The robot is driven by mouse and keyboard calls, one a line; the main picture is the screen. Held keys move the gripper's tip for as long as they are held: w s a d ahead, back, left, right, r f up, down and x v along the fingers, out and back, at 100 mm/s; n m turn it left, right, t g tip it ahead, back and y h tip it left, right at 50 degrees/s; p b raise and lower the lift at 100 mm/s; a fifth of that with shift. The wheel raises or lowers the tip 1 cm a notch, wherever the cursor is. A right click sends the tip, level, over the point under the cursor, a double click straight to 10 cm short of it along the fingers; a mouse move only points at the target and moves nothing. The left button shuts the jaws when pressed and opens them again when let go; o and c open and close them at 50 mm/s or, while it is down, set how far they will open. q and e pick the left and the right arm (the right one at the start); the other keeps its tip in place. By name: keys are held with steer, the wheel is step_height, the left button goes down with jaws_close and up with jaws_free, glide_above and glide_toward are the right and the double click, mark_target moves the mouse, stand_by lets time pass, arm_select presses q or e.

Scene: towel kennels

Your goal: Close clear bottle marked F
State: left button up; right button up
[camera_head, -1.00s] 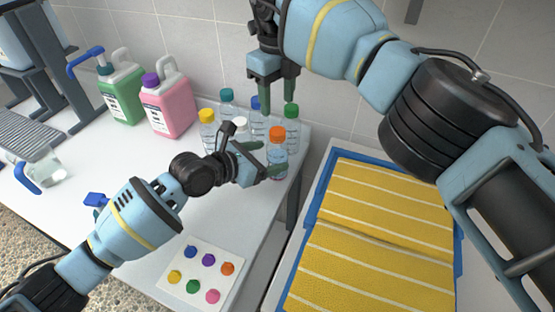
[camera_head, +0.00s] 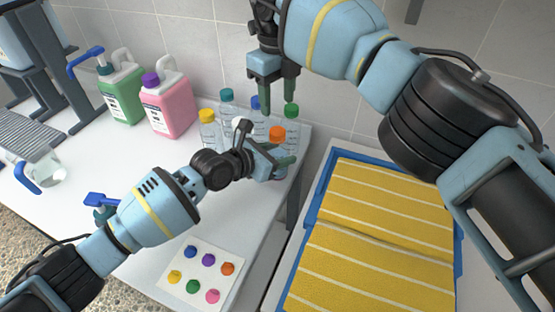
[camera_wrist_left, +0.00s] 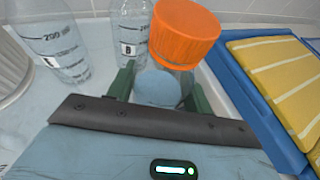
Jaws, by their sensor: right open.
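Several clear bottles stand in a cluster at the table's back right corner. The orange-capped bottle (camera_head: 278,145) is at the front right; its orange cap (camera_wrist_left: 185,32) shows large in the left wrist view, its label hidden. My left gripper (camera_head: 280,155) is open, with a finger on either side of this bottle. In the left wrist view, a bottle marked B (camera_wrist_left: 131,28) stands behind. A bottle at the left (camera_wrist_left: 50,45) bears a letter resembling F or E, its top out of view. My right gripper (camera_head: 279,92) is open and empty above the back bottles.
Coloured round caps lie on a white sheet (camera_head: 222,254) at the table's front. A green jug (camera_head: 122,95) and a pink jug (camera_head: 170,108) stand at the back left. A blue tray (camera_head: 318,200) with yellow striped towels is at the right, beyond the table edge.

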arm_select(q)
steer(key=c, duration=1)
arm_select(e)
steer(key=shift+o, duration=0.3)
arm_select(q)
jaws_close()
arm_select(e)
steer(key=o, duration=0.5)
arm_select(q)
steer(key=shift+s+a, duration=0.1)
arm_select(e)
steer(key=shift+s+a, duration=0.1)
